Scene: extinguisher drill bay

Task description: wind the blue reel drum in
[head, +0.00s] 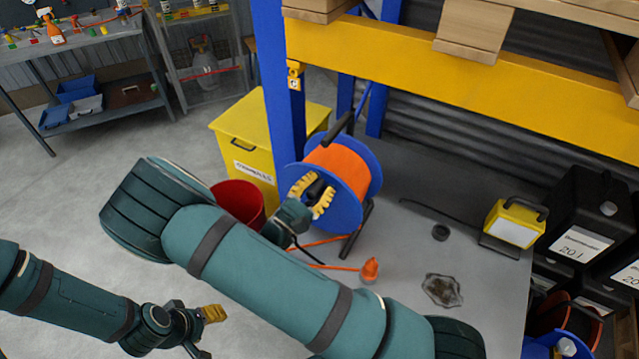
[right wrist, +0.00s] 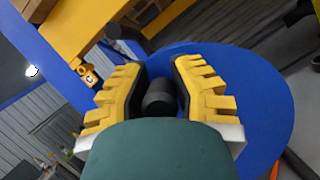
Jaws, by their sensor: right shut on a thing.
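The blue reel drum (head: 371,167), wound with orange cable (head: 338,170), stands on a dark frame under the yellow beam. Its blue disc (right wrist: 262,95) fills much of the right wrist view. My right gripper (head: 312,195) is in front of the disc. It is shut on the dark crank knob (right wrist: 159,98), with a yellow ribbed finger on each side. The rest of the crank is hidden. My left gripper (head: 207,332) is low at the left, away from the reel, and its opening is unclear.
Loose orange cable runs along the grey surface to an orange plug (head: 370,269). A yellow bin (head: 233,131) and a red bucket (head: 238,201) stand left of the reel. A blue post (head: 272,80) is close by. A yellow lamp (head: 514,223) and black canisters (head: 583,225) stand at right.

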